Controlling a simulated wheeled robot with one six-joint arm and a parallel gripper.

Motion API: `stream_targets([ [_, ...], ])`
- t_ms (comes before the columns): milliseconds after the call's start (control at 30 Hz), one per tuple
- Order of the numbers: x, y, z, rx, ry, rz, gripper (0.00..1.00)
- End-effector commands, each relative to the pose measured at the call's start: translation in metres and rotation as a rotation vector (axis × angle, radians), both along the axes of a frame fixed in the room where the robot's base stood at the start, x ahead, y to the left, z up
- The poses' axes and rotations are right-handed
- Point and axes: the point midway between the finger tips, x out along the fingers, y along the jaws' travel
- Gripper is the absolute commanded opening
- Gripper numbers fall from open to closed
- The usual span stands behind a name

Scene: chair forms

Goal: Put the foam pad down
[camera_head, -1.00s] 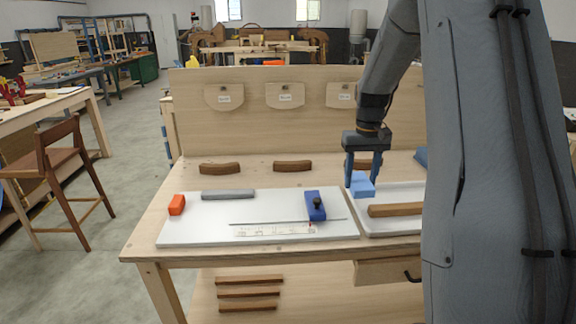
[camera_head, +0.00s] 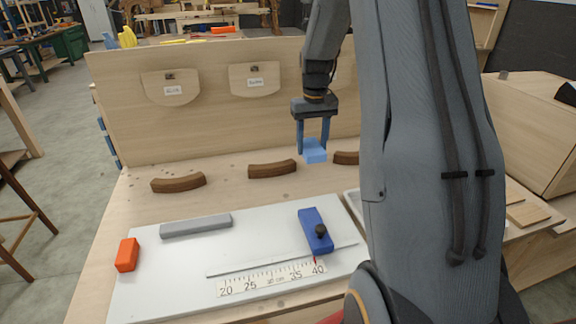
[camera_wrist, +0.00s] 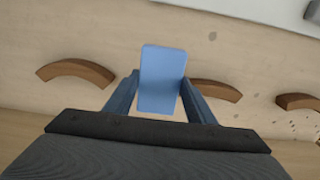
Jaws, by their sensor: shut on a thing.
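The foam pad (camera_head: 314,152) is a small light-blue block. My gripper (camera_head: 313,146) is shut on it, with one finger on each side. In the head view the pad is near the back of the workbench, between the middle and right curved brown pieces. In the wrist view the pad (camera_wrist: 162,80) sits between my two fingers (camera_wrist: 160,97), over bare wooden bench top. A gap under the pad is hard to judge, so I cannot tell for sure whether it touches the bench.
Curved brown pieces (camera_head: 179,183) lie in a row along the back of the bench. A white board (camera_head: 190,262) in front carries a grey bar (camera_head: 196,226), an orange block (camera_head: 127,255), a blue clamp-like stop (camera_head: 316,232) and a ruler. An upright wooden panel (camera_head: 210,120) stands behind.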

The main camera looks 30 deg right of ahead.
Motion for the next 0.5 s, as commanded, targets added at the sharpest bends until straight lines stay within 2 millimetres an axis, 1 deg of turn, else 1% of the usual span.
stream_targets([
  [100, -0.001, 0.002, -0.021, 0.002, 0.005, 0.002, 0.29],
  [200, -0.001, 0.002, -0.033, 0.002, 0.004, 0.002, 0.29],
  [367, -0.001, 0.001, -0.044, 0.000, 0.002, 0.001, 0.29],
  [500, -0.002, 0.001, -0.060, 0.002, 0.005, 0.000, 0.29],
])
